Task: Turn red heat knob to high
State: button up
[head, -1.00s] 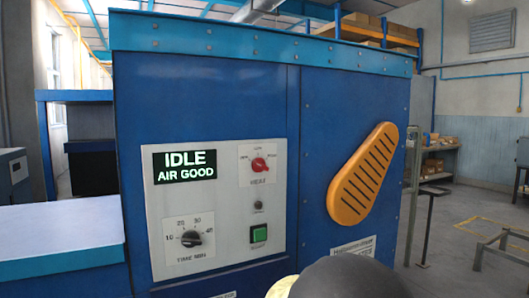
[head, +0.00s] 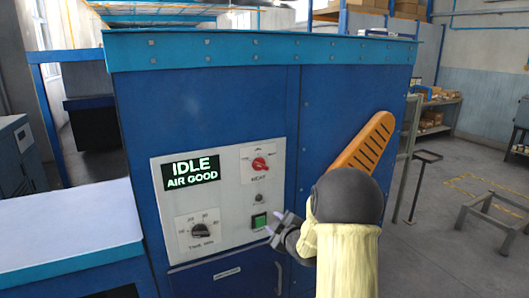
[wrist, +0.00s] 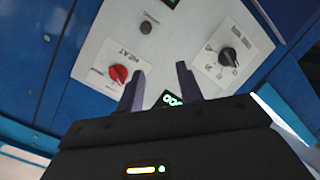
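The red heat knob (head: 260,164) is on a small white plate marked HEAT, at the upper right of the pale control panel (head: 222,244). Its setting is too small to read. In the wrist view the red knob (wrist: 118,73) shows just beyond and left of the left fingertip, with a gap. My gripper (head: 278,228) is in front of the panel's lower right edge, by the green button and below the red knob. In the wrist view my gripper (wrist: 160,80) has its two dark fingers apart with nothing between them.
A black time knob (head: 208,231) sits lower left on the panel, under a display (head: 191,172) reading IDLE AIR GOOD. A green button (head: 259,221) and a small dark button (head: 258,199) are below the red knob. An orange slotted cover (head: 372,140) is to the right.

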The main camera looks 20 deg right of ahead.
aim_at(263, 167)
jog(key=d+r+n+t+p, duration=0.1)
jog(key=d+r+p, duration=0.1)
jog(key=r, duration=0.3)
jog(key=w+d+r+n+t+y+p, duration=0.1)
jog(key=d+r+t+p, duration=0.1)
jog(key=d+r+p, duration=0.1)
notch_tip(263, 167, up, 2)
jog(key=shift+n+p, duration=0.4)
jog(key=shift+p, duration=0.3)
jog(key=shift+w, duration=0.1)
jog(key=w+p, duration=0.2)
jog(key=w, duration=0.3)
jog(key=w+p, duration=0.3)
jog(key=w, duration=0.2)
jog(key=w+p, duration=0.3)
jog(key=w, duration=0.3)
jog(key=shift+a+r, duration=0.1)
jog(key=shift+a, duration=0.15)
jog(key=shift+w+p, duration=0.35)
jog(key=shift+w, duration=0.35)
jog(key=shift+s, duration=0.1)
